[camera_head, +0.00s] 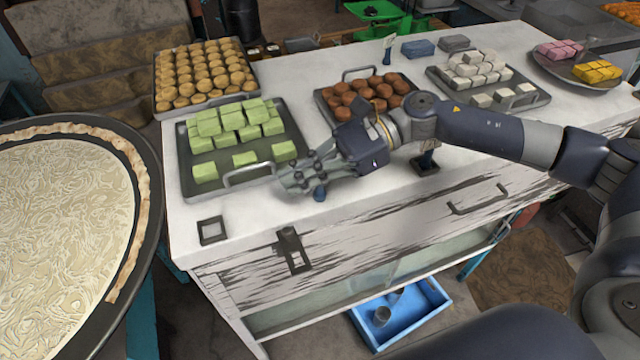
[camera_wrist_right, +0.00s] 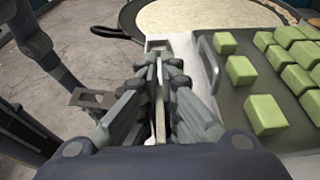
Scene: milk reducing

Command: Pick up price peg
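My right gripper (camera_head: 312,178) is over the white counter, just in front of the tray of green sweets. A price peg (camera_head: 320,193) shows its small dark blue base below the fingertips. In the right wrist view a thin pale card (camera_wrist_right: 160,98) stands edge-on between the fingers of this gripper (camera_wrist_right: 157,85), which look closed on it. I cannot tell whether the base touches the counter. My left gripper is not in view.
Trays of green sweets (camera_head: 258,176), golden sweets (camera_head: 160,108), brown balls (camera_head: 316,92) and white cubes (camera_head: 540,99) stand on the counter (camera_head: 350,205). An empty dark square frame (camera_head: 212,231) lies at the front left corner. A large round pan (camera_head: 153,190) is left.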

